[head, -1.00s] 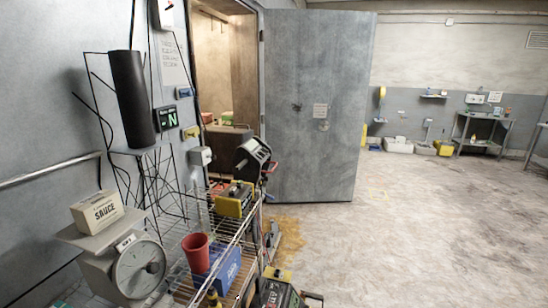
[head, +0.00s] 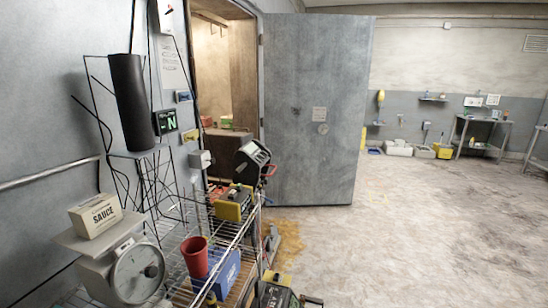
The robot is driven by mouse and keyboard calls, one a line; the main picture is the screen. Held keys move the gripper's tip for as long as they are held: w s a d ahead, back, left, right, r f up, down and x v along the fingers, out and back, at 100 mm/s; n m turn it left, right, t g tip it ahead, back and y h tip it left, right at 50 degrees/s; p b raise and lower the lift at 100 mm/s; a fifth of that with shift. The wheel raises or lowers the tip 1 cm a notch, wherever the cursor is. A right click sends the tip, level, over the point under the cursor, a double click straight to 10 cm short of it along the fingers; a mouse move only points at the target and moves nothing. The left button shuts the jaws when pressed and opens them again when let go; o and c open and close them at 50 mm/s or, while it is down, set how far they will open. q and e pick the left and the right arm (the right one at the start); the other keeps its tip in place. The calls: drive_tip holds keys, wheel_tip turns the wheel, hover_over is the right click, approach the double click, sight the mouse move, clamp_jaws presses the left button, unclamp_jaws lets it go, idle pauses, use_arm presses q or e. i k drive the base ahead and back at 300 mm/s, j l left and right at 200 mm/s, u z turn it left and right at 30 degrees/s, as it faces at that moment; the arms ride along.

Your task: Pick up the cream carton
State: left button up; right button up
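A small cream carton (head: 95,216) with the word SAUCE on its side sits on the flat pan of a dial scale (head: 136,272) at the lower left. No gripper shows around it. Neither of my grippers can be made out in the head view.
A wire rack (head: 240,232) right of the scale holds a red cup (head: 195,255), a blue box (head: 222,272) and a yellow-and-black device (head: 233,203). A black cylinder (head: 131,100) stands on a wire stand behind. A grey door (head: 312,110) stands open. The floor (head: 420,230) at right is clear.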

sight(92, 217)
drive_tip(key=u, duration=1.35)
drive_tip(key=k+j+z, duration=0.25)
drive_tip(key=k+z, duration=0.15)
drive_tip(key=k+j+z, duration=0.15)
drive_tip(key=k+z, duration=0.25)
